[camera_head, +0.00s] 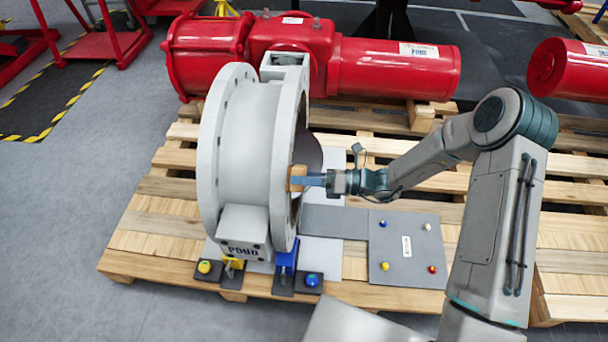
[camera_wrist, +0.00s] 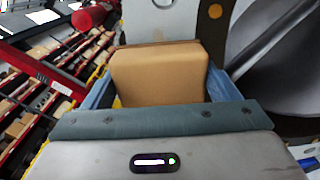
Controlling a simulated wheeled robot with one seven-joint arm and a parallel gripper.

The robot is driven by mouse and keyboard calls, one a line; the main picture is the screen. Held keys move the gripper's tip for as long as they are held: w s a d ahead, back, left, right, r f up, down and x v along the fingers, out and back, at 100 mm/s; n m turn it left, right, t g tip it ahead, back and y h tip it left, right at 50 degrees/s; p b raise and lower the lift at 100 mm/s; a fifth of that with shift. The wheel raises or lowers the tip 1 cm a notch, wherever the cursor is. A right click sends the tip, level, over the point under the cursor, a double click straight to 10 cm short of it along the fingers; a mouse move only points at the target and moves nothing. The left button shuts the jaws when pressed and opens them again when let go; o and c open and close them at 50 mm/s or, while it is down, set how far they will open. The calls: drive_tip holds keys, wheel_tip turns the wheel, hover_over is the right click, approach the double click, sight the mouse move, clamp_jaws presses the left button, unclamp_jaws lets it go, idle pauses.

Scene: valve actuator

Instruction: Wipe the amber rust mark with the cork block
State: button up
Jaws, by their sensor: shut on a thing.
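The cork block (camera_head: 297,178) is a tan block held at the right-hand flange of the big grey valve ring (camera_head: 283,150). In the wrist view the cork block (camera_wrist: 158,75) fills the space between the blue fingers. My gripper (camera_head: 312,179) is shut on it and points left at the flange face. I cannot tell whether the block touches the face.
The valve stands on a wooden pallet (camera_head: 150,240). A grey plate (camera_head: 405,265) with coloured knobs lies to its right, under my arm. A blue clamp (camera_head: 286,258) and a yellow clamp sit at the valve's foot. A red actuator (camera_head: 390,68) lies behind.

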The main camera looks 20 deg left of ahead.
drive_tip(key=shift+p+v, duration=0.85)
drive_tip(key=shift+v, duration=2.1)
drive_tip(key=shift+p+v, duration=0.3)
drive_tip(key=shift+v, duration=1.2)
drive_tip(key=shift+r, duration=0.1)
